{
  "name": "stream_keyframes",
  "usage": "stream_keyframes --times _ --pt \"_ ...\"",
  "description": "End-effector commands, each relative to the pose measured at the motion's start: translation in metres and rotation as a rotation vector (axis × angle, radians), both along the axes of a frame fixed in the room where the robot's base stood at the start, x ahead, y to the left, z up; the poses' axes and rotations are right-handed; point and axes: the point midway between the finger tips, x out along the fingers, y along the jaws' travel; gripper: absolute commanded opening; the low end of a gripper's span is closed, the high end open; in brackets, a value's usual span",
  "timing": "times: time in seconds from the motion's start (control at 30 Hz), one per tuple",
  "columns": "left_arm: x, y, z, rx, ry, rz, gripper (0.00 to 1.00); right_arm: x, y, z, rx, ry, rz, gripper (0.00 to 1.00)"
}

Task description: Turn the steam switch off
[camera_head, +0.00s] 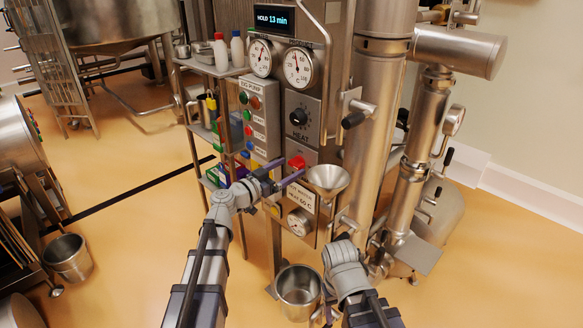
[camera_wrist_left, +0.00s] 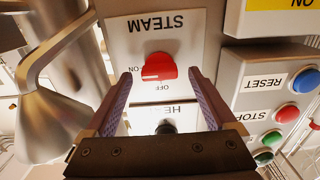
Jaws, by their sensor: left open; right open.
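The steam switch is a red knob (camera_head: 297,162) on the front of the steel machine; it also shows in the left wrist view (camera_wrist_left: 158,67), where the plate reads upside down. Its handle lies crosswise, one end towards the ON label (camera_wrist_left: 132,69); the OFF label (camera_wrist_left: 163,87) is just below it. My left gripper (camera_head: 284,174) is in front of the switch, open and empty. In the wrist view its purple fingers (camera_wrist_left: 160,76) stand either side of the knob, apart from it. My right gripper (camera_head: 327,312) is low by the bucket, pointing down, mostly hidden by its wrist.
A steel funnel (camera_head: 327,180) juts out right of the switch. The HEAT dial (camera_head: 299,117) is above it, and a button panel (camera_head: 256,118) is at the left. A steel bucket (camera_head: 298,291) stands on the floor below. A shelf with bottles (camera_head: 220,50) is further left.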

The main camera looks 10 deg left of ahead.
Motion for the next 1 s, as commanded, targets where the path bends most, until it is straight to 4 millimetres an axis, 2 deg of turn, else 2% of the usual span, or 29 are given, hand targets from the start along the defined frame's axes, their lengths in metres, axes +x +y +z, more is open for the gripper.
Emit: stream_keyframes --times 0.17,0.5,1.0 --pt "0.0124 -0.0093 -0.0001 0.0 0.0 0.0 0.9 0.0 0.0 0.0 0.0 0.0 0.0 0.59" --pt "0.0137 -0.0113 -0.0001 0.0 0.0 0.0 0.9 0.0 0.0 0.0 0.0 0.0 0.0 0.59" --pt "0.0135 -0.0112 -0.0001 0.0 0.0 0.0 0.34 0.0 0.0 0.0 0.0 0.0 0.0 0.59"
